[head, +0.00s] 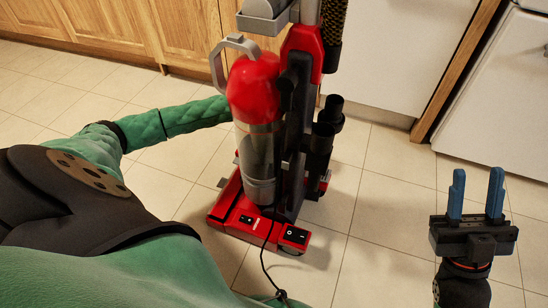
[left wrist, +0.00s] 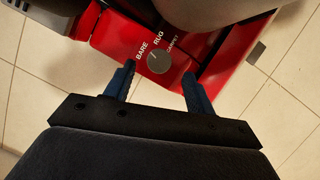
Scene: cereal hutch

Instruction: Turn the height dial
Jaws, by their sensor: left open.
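The red upright vacuum (head: 255,90) stands on the tiled floor. The height dial (left wrist: 159,60) is a small grey round knob on the red base, with BARE, RUG and CARPET printed in white around it. A short light mark shows on the knob. My left gripper (left wrist: 158,71) is open. Its two blue fingers lie on either side of the dial in the picture, with gaps, and I cannot tell their height above it. In the head view the vacuum hides the left gripper and dial. My right gripper (head: 477,177) is open and empty, at the right, away from the vacuum.
Wooden cabinets (head: 110,25) line the back left, and white panels (head: 395,55) stand at the back right. A black cord (head: 264,262) trails in front of the vacuum base. The tile floor (head: 385,215) between the vacuum and my right gripper is clear.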

